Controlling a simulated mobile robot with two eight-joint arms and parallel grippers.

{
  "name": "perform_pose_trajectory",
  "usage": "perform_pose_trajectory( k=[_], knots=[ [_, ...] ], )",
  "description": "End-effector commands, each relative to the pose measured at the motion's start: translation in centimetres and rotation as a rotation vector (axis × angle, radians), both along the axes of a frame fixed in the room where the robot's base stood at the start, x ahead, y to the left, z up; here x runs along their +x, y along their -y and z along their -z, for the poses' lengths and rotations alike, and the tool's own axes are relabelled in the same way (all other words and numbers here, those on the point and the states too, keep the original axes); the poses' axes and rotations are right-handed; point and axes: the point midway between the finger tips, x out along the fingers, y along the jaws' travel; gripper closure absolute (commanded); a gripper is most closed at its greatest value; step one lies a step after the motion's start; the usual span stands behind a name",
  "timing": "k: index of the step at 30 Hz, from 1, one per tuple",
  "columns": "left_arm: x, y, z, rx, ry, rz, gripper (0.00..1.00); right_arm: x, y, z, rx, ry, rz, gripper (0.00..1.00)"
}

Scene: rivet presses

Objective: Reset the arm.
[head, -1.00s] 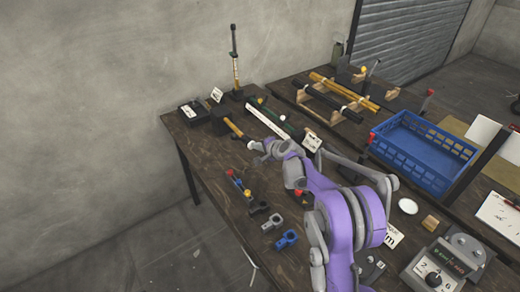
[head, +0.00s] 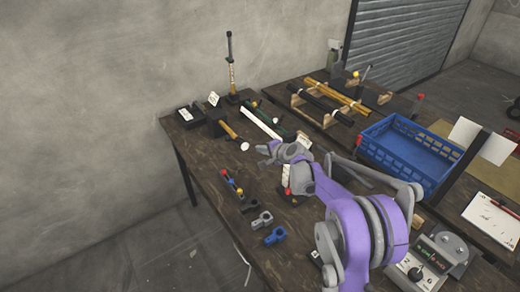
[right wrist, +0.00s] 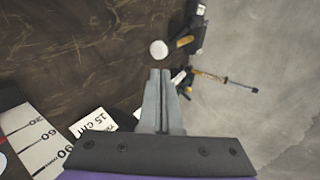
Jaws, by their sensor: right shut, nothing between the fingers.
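My right arm, purple and grey, reaches in from the lower right of the head view, over the dark wooden table (head: 225,205). Its gripper (head: 266,151) is above the table, to the right of a small white disc (head: 245,146) and a yellow-handled tool (head: 229,131). In the right wrist view the two grey fingers (right wrist: 163,75) lie together, shut, with nothing between them. The white disc (right wrist: 158,49) shows just beyond their tips, apart from them in the picture. My left gripper is in neither view.
A blue crate (head: 404,158) stands to the right of my arm. A control box (head: 430,262) is at the lower right. Blue (head: 274,236) and grey (head: 262,219) clamp parts lie near the table's left edge. An upright rod stand (head: 232,75) is at the far corner.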

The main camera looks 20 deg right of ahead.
Motion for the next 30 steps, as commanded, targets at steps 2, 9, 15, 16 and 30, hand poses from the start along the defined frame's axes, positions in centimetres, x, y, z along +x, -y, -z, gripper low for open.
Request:
perform_pose_trajectory(
  k=[2,9,15,16,30],
  knots=[
    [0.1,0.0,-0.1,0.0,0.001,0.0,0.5,-0.1,0.0,-0.2,0.0,0.0,0.0,1.0],
    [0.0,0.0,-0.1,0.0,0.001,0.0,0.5,-1.6,-0.7,-1.2,-0.044,-0.007,-0.031,1.0],
    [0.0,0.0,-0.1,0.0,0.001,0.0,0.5,-9.0,-2.9,-4.2,-0.25,-0.038,-0.17,1.0],
    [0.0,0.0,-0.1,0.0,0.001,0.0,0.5,-10.4,-3.2,-4.6,-0.289,-0.045,-0.197,1.0],
    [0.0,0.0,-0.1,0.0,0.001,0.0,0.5,-34.6,-4.3,-3.9,-0.864,-0.156,-0.617,1.0]
  ],
)
